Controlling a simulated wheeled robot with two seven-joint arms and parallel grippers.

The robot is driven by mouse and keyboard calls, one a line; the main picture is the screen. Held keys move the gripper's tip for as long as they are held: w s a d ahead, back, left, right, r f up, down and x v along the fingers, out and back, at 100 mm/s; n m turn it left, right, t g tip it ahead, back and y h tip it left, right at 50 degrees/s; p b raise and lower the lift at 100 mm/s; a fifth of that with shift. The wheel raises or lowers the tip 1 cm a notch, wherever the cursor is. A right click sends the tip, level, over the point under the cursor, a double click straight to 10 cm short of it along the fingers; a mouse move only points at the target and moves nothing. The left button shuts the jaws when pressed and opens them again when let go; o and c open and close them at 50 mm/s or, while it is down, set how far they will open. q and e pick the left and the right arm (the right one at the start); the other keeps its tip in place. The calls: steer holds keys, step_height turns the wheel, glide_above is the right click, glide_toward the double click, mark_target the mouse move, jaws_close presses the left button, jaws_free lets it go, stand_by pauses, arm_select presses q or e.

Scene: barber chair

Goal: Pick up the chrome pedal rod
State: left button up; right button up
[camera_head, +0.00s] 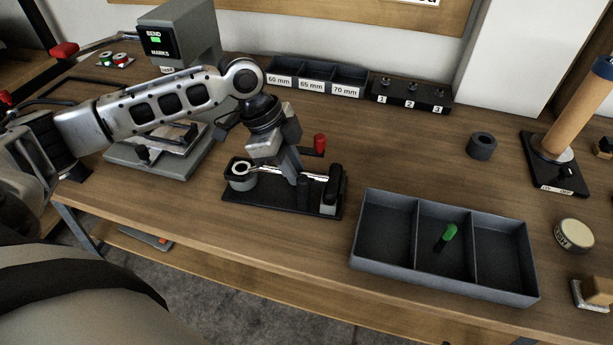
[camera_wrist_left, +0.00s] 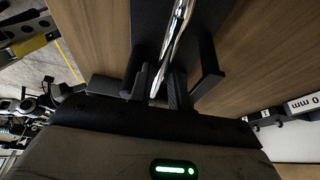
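The chrome pedal rod (camera_head: 312,176) lies across a black fixture (camera_head: 268,202) on the bench, its ring end (camera_head: 240,169) over a round grey seat at the left. My left gripper (camera_head: 291,176) points down over the rod's middle, fingers at rod height. In the left wrist view the shiny rod (camera_wrist_left: 174,45) runs down the picture between dark fingers (camera_wrist_left: 161,88). Whether the fingers press on it cannot be told. The rod still lies level in the fixture. My right gripper is not in view.
A grey three-part tray (camera_head: 441,290) stands right of the fixture, with a green-tipped piece (camera_head: 449,232) in its middle compartment. Labelled bins (camera_head: 315,86) stand at the back.

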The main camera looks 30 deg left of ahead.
arm_select(q)
jaws_close()
steer(key=shift+r, duration=0.2)
